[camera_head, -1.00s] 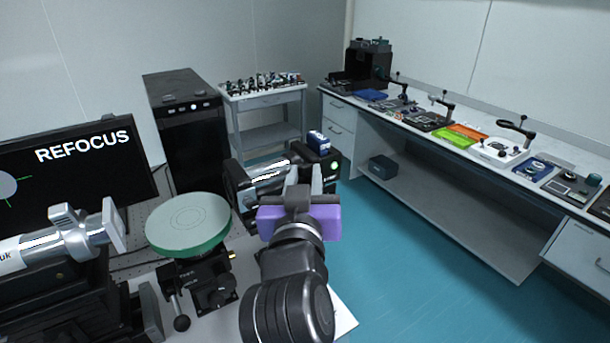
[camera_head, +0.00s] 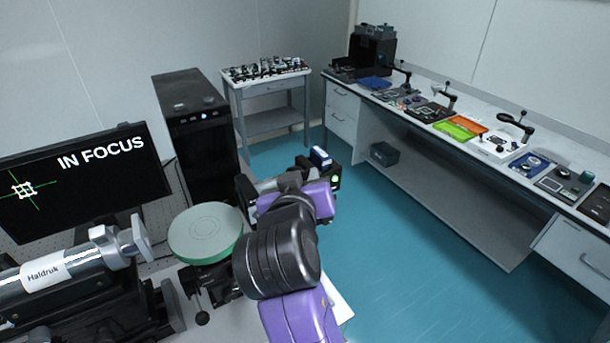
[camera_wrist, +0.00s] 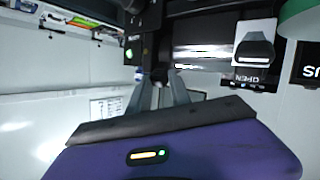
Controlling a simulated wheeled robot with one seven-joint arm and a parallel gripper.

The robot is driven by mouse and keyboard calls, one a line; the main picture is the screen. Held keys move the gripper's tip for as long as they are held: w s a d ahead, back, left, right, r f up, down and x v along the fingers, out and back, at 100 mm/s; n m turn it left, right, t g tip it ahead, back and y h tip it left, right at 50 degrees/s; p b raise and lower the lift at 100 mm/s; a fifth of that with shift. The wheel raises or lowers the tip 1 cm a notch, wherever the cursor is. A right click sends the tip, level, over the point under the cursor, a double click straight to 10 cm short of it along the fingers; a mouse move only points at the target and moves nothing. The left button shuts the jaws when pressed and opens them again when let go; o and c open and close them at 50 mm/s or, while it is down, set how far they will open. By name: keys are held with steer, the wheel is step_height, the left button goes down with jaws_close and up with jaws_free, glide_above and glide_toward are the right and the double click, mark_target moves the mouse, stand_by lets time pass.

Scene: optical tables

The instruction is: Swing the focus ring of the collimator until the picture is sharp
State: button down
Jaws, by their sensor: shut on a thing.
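The collimator (camera_head: 266,187) is a dark instrument with a silver barrel, beyond my arm in the head view. Its shiny barrel (camera_wrist: 200,40) shows upside down in the wrist view. My gripper (camera_wrist: 160,80) is at the end of this barrel, its fingers close together on a dark part of the focus ring. The exact contact is dark and hard to make out. In the head view my purple and black wrist hides the fingertips. The monitor (camera_head: 60,205) at left reads "IN FOCUS" and shows a crisp white grid pattern on a green cross.
A silver "Haldruk" tube (camera_head: 45,274) lies on a black mount at front left. A pale green round platform (camera_head: 205,232) stands between it and my arm. A black cabinet (camera_head: 195,125) and a small cart (camera_head: 270,90) are behind. A long bench (camera_head: 470,150) runs along the right.

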steer(key=c, duration=1.2)
jaws_free()
steer(key=b+v, duration=0.2)
steer(key=v, duration=0.6)
steer(key=shift+f, duration=0.1)
